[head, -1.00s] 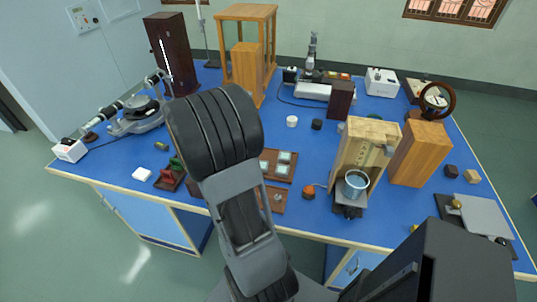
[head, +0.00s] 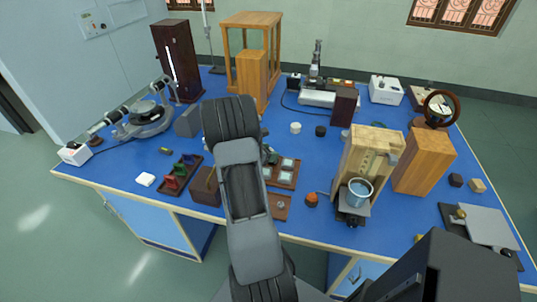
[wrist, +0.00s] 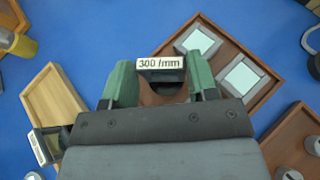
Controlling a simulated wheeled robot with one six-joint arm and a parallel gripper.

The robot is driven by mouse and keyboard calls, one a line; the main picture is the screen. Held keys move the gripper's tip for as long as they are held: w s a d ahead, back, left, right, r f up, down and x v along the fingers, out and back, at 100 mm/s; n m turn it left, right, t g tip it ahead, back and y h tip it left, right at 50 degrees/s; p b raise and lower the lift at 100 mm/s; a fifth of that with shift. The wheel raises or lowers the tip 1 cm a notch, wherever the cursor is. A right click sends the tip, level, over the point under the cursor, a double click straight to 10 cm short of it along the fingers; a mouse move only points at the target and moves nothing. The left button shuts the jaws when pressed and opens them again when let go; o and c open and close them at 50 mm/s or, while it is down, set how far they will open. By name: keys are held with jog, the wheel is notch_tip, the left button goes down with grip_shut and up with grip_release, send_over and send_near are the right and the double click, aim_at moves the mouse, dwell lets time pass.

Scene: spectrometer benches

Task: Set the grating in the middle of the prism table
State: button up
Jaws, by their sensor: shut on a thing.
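The grating, a dark block with a white "300 /mm" label (wrist: 160,64), sits between the green fingers of my gripper (wrist: 161,84) in the wrist view. My gripper is shut on it, and it appears held over or near the wooden tray; its height is unclear. In the head view my arm hides the grating and most of the gripper. The prism table (head: 147,109) is the dark round plate on the grey spectrometer (head: 143,122) at the left of the blue bench, well left of my arm. It looks empty, though small in the picture.
A brown tray (wrist: 274,83) with square glass plates lies beside the gripper. A second labelled block (wrist: 44,146) is at the wrist view's left. A grey box (head: 188,121) and a rack of coloured pieces (head: 181,173) stand between arm and spectrometer.

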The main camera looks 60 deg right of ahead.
jog(key=shift+f, duration=0.5)
jog(key=shift+f, duration=0.15)
jog(key=o, duration=0.5)
jog(key=shift+f, duration=0.1)
jog(key=o, duration=0.4)
jog(key=shift+o, duration=0.2)
